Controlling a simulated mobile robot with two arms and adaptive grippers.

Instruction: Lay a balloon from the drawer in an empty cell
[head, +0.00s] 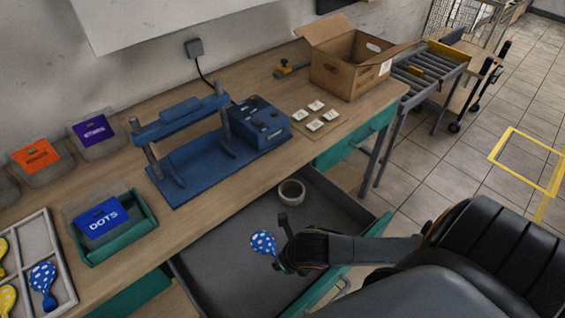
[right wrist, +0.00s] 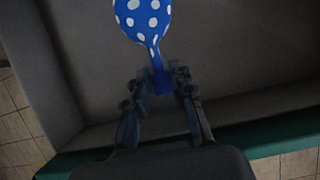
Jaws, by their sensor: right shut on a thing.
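A blue balloon with white dots (head: 263,243) is held by its neck in my right gripper (head: 283,262), above the open drawer (head: 222,260). The balloon (right wrist: 143,18) also shows in the right wrist view, where my right gripper (right wrist: 162,85) is shut on its neck. A white divided tray (head: 62,247) lies at the left edge of the head view. The tray is cut off by the frame. My left gripper is not in view.
A green bin marked DOTS (head: 145,222) stands beside the tray, with orange-labelled (head: 36,154) and purple-labelled (head: 93,130) bins behind. A blue press (head: 190,160) stands mid-table. A round cup (head: 291,192) sits in the drawer. A cardboard box (head: 345,70) is at the back right.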

